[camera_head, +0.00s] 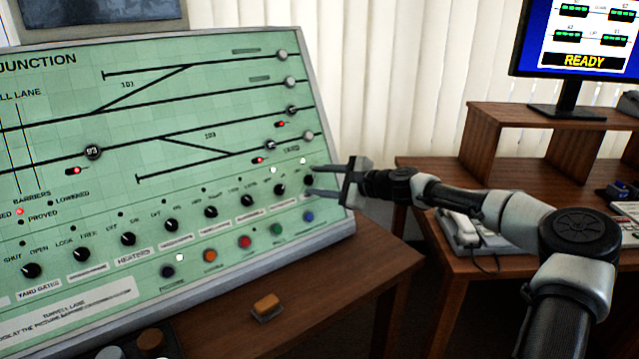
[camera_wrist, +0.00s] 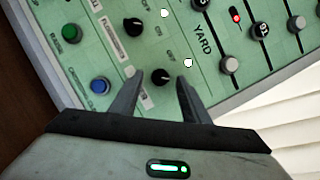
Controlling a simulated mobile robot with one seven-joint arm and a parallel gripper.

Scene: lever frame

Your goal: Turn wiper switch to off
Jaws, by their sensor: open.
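A row of black rotary switches runs along the lower part of the green control panel (camera_head: 60,130). The rightmost black switch (camera_wrist: 160,77) lies between the fingertips of my gripper (camera_head: 313,181), which is open with one finger on each side of it. I cannot tell whether the fingers touch it. A second black switch (camera_wrist: 132,27) sits beside it, outside the fingers. The label texts are too small or partly hidden, so I cannot tell for sure which switch is the wiper switch, or its exact pointer setting.
Coloured push buttons line the panel's bottom edge, including a blue one (camera_head: 308,216) and a green one (camera_head: 278,229). A small orange block (camera_head: 266,305) lies on the wooden desk. A telephone (camera_head: 468,228) and a monitor (camera_head: 580,45) stand at the right.

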